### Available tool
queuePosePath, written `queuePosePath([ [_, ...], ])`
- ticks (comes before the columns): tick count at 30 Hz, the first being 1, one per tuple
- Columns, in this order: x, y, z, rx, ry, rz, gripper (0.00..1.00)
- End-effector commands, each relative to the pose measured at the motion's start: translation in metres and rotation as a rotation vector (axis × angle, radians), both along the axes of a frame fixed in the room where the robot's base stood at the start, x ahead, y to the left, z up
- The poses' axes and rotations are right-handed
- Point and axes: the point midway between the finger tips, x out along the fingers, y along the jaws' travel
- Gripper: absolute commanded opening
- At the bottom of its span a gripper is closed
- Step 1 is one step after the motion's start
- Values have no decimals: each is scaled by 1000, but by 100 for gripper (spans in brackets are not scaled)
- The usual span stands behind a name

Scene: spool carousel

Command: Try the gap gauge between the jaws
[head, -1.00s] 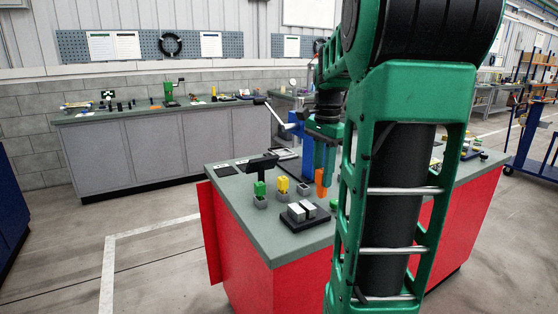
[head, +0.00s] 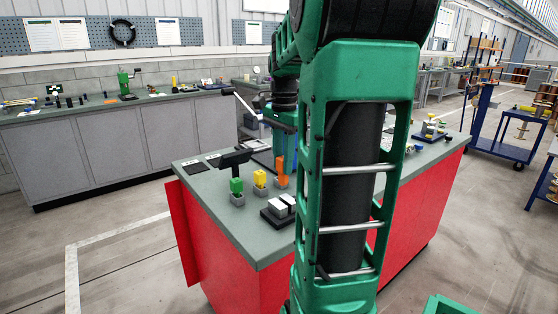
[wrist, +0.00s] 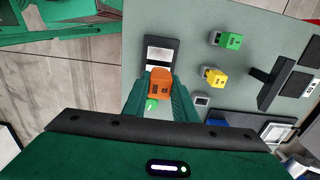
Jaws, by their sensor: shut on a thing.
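My gripper (wrist: 158,86) is shut on an orange block-like gauge (wrist: 160,82), which also shows in the head view (head: 281,166). The jaws are two pale blocks on a black base (wrist: 174,42); in the head view this jaw fixture (head: 283,205) stands near the bench's front corner. In the wrist view the orange gauge overlaps the near end of the fixture; it seems held above the bench, and I cannot tell whether it touches the jaws. A green gauge (head: 236,185) and a yellow gauge (head: 259,177) stand in grey holders.
An empty grey holder (wrist: 202,100) lies right of my gripper in the wrist view. A black T-shaped stand (wrist: 268,75) is beyond the gauges. The grey bench top (wrist: 215,15) is clear beside the fixture.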

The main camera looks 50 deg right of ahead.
Motion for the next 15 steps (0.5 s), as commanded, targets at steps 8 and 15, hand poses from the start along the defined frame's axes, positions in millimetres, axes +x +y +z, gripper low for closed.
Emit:
queuePosePath([
  [8,0,1,-24,3,2,1,7],
  [15,0,0,-41,1,1,0,7],
])
